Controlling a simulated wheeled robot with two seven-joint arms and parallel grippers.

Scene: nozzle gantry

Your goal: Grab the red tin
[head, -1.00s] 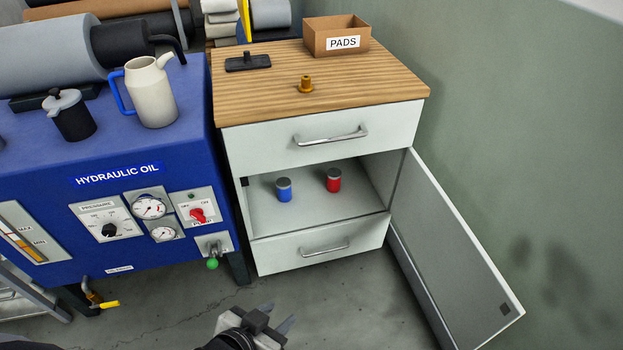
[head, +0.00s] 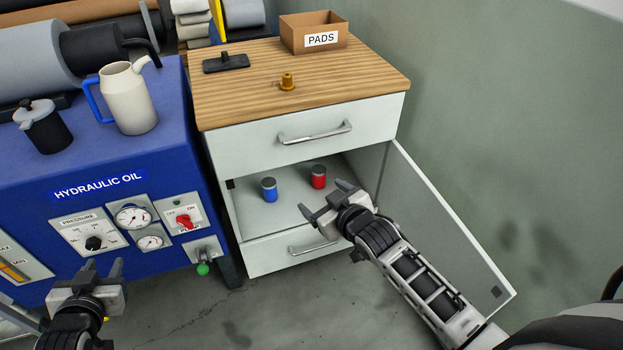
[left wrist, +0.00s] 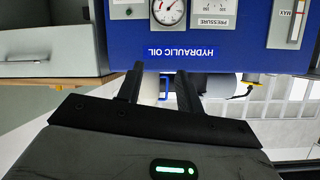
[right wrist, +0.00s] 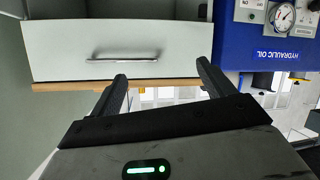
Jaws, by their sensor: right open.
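The red tin (head: 318,177) stands upright on the shelf inside the open cabinet (head: 290,205). A blue tin (head: 269,190) stands to its left on the same shelf. My right gripper (head: 323,200) is open and empty, at the front of the cabinet opening, just in front of and below the red tin in the head view. It also shows in the right wrist view (right wrist: 163,78), where neither tin is visible. My left gripper (head: 101,268) is open and empty in front of the blue oil unit, and shows open in the left wrist view (left wrist: 158,75).
The cabinet door (head: 440,225) hangs open at the right, beside my right arm. A drawer (head: 300,130) is shut above the opening. The wooden top holds a PADS box (head: 314,34), a brass fitting (head: 287,82) and a black handle (head: 226,63). A blue oil unit (head: 130,180) stands left.

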